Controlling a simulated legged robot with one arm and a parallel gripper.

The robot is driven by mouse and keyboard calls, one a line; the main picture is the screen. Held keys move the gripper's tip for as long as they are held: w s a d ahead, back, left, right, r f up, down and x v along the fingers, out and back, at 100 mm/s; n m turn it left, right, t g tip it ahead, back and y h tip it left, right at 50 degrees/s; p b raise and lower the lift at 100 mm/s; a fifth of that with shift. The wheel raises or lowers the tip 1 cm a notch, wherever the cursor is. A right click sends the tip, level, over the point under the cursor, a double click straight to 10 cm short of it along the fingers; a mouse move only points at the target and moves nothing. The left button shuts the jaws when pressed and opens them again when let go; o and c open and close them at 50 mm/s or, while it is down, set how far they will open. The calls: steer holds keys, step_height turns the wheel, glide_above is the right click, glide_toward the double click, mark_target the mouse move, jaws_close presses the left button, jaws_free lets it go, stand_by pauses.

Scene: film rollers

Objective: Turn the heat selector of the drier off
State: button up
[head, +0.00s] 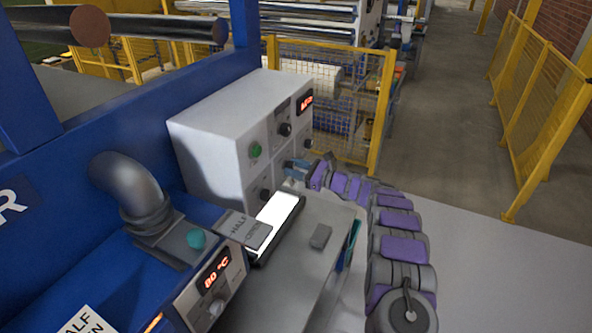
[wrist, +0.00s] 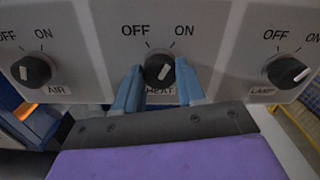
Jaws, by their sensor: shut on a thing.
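The heat selector (wrist: 158,70) is a round black knob with a white mark, in the middle of the wrist view above a HEAT label. OFF is printed at its upper left and ON at its upper right. Its mark slants up to the right, towards ON. My gripper (wrist: 158,90) has one blue finger on each side of the knob and is shut on it. The fingers partly cover the HEAT label.
The AIR selector (wrist: 32,70) is left of the heat selector and the LAMP selector (wrist: 287,71) right of it. A table (head: 325,213) with a lit tablet (head: 277,223) stands below the box. A blue machine frame (head: 150,105) is at left. Yellow fencing (head: 345,100) stands behind.

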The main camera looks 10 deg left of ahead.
steer(key=n+b, duration=0.5)
steer(key=b, duration=0.1)
steer(key=shift+a+n+b, duration=0.15)
steer(key=shift+n+b, duration=0.15)
steer(key=shift+b, duration=0.05)
steer(key=n+b, duration=0.5)
steer(key=b, duration=0.1)
steer(key=shift+r+n+b, duration=0.1)
steer(key=shift+n+b, duration=0.3)
steer(key=shift+b, duration=0.2)
steer(key=o, duration=1.1)
steer(key=shift+a, duration=0.25)
steer(key=shift+c, duration=0.2)
steer(key=shift+d, duration=0.6)
steer(key=p+v, duration=0.2)
steer(key=v, duration=1.4)
steer(key=shift+s, duration=0.15)
